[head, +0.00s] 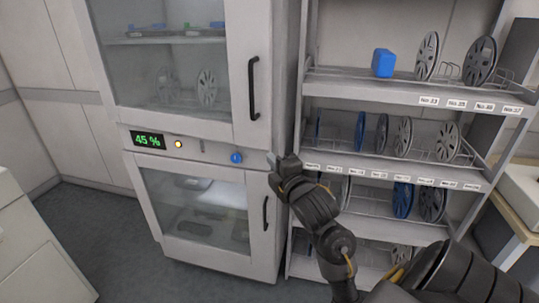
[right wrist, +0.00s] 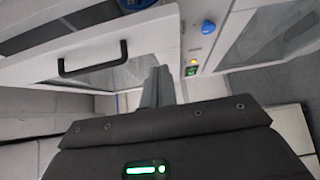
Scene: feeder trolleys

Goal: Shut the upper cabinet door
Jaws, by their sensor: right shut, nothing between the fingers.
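The upper cabinet door (head: 238,85) is a pale frame with a glass pane and a black vertical handle (head: 253,88). In the head view it lies flush or nearly flush with the cabinet front; I cannot tell if a small gap is left. My right gripper (head: 273,160) is shut and empty, at the cabinet's right front edge just below the door's lower right corner. Whether it touches the cabinet is unclear. In the right wrist view its closed fingers (right wrist: 158,84) point toward a pale door with a black handle (right wrist: 92,58). My left gripper is out of view.
The control panel has a green 45 % display (head: 148,139) and a blue knob (head: 236,157). The lower door (head: 259,230) is below. A reel rack (head: 395,160) stands close on the right. The floor (head: 120,250) in front on the left is clear.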

